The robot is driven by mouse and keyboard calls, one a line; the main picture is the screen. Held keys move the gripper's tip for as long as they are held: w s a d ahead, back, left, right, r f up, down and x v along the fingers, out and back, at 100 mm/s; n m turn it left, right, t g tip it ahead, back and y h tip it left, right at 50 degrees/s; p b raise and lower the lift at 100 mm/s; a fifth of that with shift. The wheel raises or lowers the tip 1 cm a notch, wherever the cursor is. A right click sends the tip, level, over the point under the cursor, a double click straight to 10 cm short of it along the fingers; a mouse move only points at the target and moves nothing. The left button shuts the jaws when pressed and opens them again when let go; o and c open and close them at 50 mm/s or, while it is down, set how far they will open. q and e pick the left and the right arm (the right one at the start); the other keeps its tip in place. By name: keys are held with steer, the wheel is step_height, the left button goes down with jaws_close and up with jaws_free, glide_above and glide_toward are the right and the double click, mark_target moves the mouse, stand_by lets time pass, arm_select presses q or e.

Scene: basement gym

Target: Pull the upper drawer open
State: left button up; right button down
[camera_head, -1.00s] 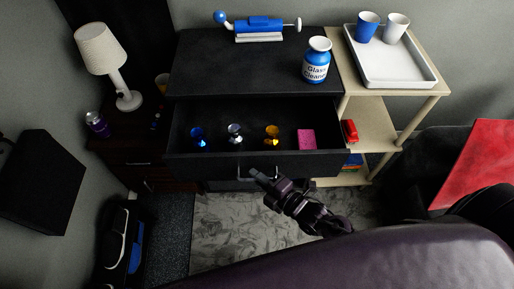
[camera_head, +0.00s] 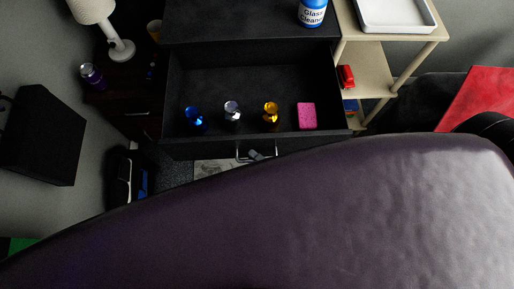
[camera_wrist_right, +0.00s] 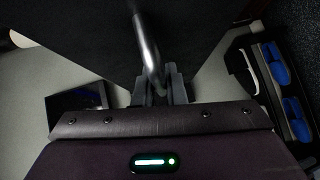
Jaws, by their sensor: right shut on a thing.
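The upper drawer (camera_head: 210,140) of the black cabinet (camera_head: 240,25) is pulled well out. Inside, near its front, stand a blue gem-like piece (camera_head: 195,118), a clear one (camera_head: 232,112), a yellow one (camera_head: 270,112) and a pink block (camera_head: 306,116). The silver bar handle (camera_head: 241,152) is on the drawer front. In the right wrist view the handle (camera_wrist_right: 147,50) runs down between the fingers of my right gripper (camera_wrist_right: 162,90), which is shut on it. In the head view only the tip of my right gripper (camera_head: 258,155) shows; my purple body hides the rest. My left gripper is not in view.
A beige shelf (camera_head: 375,70) with a white tray (camera_head: 395,15) and a red object (camera_head: 346,77) stands to the right. A dark side table with a white lamp (camera_head: 122,48) and a purple can (camera_head: 92,76) stands left. A blue-labelled bottle (camera_head: 313,12) is on the cabinet.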

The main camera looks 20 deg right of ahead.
steer(key=c, duration=1.8)
jaws_free()
steer(key=shift+o, duration=0.2)
steer(key=b+v, duration=0.1)
steer(key=v, duration=0.6)
steer(key=shift+s+d, duration=0.25)
steer(key=shift+s, duration=0.1)
